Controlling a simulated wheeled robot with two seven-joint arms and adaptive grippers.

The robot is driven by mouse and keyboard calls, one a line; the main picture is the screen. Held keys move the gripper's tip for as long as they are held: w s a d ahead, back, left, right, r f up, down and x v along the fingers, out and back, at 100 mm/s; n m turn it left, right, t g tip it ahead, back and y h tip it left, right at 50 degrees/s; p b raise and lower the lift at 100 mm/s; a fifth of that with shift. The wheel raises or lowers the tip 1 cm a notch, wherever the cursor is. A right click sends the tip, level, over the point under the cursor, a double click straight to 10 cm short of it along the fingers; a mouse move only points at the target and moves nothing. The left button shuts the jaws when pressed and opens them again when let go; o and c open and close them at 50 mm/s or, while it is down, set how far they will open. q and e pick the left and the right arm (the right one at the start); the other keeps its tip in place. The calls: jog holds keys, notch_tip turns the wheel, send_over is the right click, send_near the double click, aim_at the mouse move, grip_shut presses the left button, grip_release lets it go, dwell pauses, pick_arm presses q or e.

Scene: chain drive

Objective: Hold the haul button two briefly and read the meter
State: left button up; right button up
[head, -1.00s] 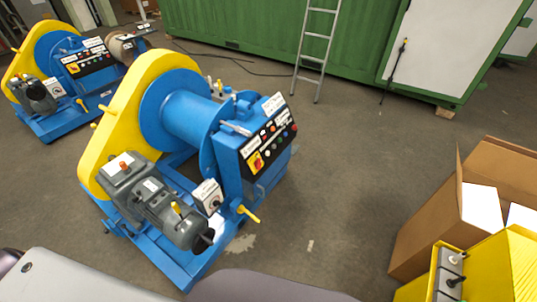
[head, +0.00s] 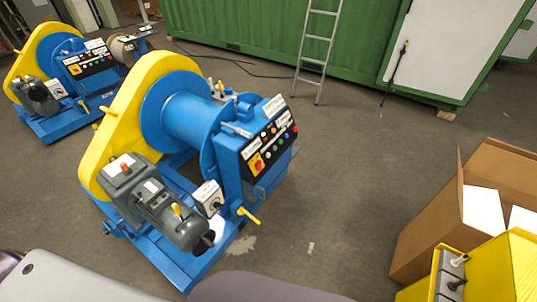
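A blue and yellow winch (head: 190,118) stands on the floor in the middle of the head view. Its control box (head: 232,158) faces right and carries a black panel (head: 273,146) with several small coloured buttons and a red and yellow switch (head: 257,163). White labels sit on the panel, too small to read, so I cannot tell which button is haul two. A second similar winch (head: 62,78) stands behind at the upper left, with its own button panel (head: 90,63). I cannot make out a meter for sure. Neither of my grippers is in view.
A cardboard box (head: 428,222) and a yellow case (head: 507,268) are at the lower right. A green container (head: 250,35) and a ladder (head: 316,50) stand at the back. A cable lies on the floor behind the winch. The floor (head: 350,170) right of the winch is clear.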

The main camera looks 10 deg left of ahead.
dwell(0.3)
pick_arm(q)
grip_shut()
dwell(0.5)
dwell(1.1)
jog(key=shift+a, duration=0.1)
